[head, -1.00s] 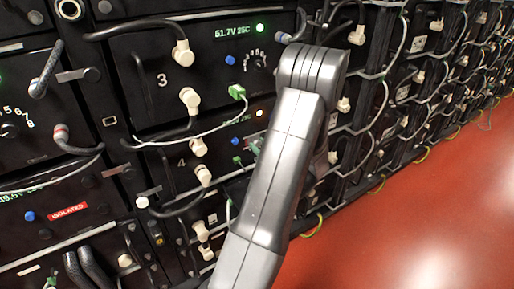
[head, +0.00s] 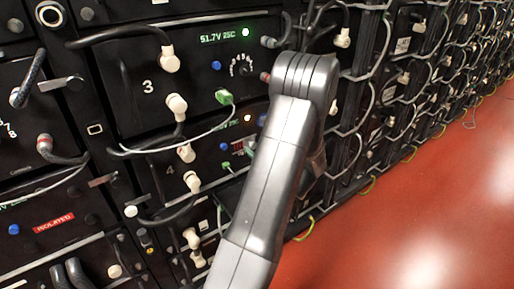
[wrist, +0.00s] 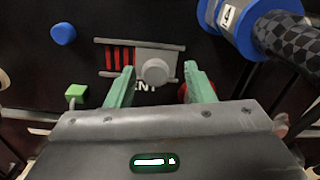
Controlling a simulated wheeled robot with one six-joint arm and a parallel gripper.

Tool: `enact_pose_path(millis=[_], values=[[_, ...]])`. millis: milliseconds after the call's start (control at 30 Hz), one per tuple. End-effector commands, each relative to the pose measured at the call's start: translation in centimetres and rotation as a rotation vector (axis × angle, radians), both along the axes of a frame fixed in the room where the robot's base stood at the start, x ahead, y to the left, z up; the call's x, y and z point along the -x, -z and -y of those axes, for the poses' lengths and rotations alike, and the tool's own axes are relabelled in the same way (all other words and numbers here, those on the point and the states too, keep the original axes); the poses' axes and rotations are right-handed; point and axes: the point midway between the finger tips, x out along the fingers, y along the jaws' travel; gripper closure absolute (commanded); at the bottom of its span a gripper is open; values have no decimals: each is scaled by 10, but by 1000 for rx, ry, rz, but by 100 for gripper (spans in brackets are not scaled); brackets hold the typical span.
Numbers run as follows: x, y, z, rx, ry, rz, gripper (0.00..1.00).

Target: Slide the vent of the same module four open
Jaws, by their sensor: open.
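Module four (head: 205,150) sits under module three in the rack in the head view; my arm covers its right part. In the wrist view its vent (wrist: 118,58) shows red stripes on the left, with a grey slide plate over the right part. A round grey knob (wrist: 155,72) stands out from the plate, above a partly hidden "VENT" label. My gripper (wrist: 159,69) is open, its two green fingers on either side of the knob with gaps showing. I cannot tell how deep the fingertips reach.
A blue connector with a black braided cable (wrist: 240,25) is close at upper right in the wrist view. A blue button (wrist: 63,34) and a green plug (wrist: 75,93) are at left. Cables (head: 180,140) cross the rack front. The red floor (head: 420,220) is clear.

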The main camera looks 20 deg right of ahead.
Motion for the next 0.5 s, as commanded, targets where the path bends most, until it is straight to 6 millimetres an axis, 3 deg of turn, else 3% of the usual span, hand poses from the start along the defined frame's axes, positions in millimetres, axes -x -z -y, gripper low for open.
enact_pose_path(millis=[500], values=[[96, 0, 37, 0, 7, 0, 51]])
